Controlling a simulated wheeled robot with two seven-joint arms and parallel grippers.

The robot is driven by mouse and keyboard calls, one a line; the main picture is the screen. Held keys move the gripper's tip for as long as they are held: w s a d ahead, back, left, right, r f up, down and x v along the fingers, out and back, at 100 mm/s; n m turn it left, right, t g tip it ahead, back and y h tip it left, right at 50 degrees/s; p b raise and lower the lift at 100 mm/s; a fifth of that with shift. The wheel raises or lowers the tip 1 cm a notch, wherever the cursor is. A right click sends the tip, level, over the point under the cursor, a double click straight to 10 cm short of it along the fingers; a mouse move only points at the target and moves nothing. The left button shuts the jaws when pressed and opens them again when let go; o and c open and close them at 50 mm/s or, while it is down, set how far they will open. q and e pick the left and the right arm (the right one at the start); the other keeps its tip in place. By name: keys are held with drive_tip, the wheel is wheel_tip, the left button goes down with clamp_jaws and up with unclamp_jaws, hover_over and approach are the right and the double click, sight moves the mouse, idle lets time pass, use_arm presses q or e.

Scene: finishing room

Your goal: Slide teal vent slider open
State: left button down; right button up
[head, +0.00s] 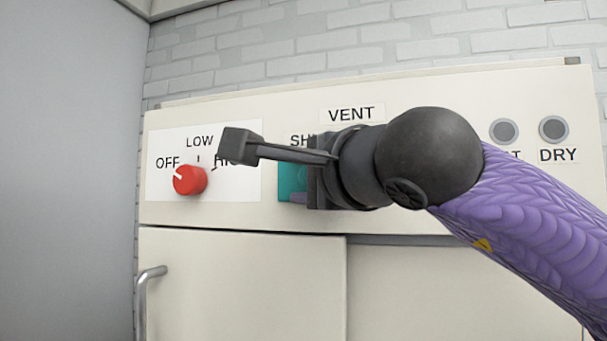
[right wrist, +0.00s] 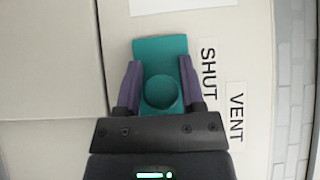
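The teal vent slider (head: 290,178) is on the cream panel under the VENT label, beside the partly covered SHUT label. In the right wrist view it is a teal plate (right wrist: 160,48) with a round teal knob (right wrist: 160,93). My right gripper (right wrist: 161,68) is open, with one purple finger on each side of the knob and a narrow gap on both sides. In the head view my right gripper (head: 298,197) is in front of the slider, and my wrist hides most of it and whatever lies to its right.
A red knob (head: 190,180) with OFF and LOW labels sits left of the slider. Two round grey buttons (head: 504,131) (head: 553,129) are at the panel's right, one labelled DRY. Below is a cabinet door with a metal handle (head: 149,290). A grey wall (head: 70,170) stands at left.

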drive_tip(key=shift+s+d, duration=0.1)
drive_tip(key=c, duration=0.5)
clamp_jaws()
drive_tip(key=shift+f, duration=0.15)
idle(0.4)
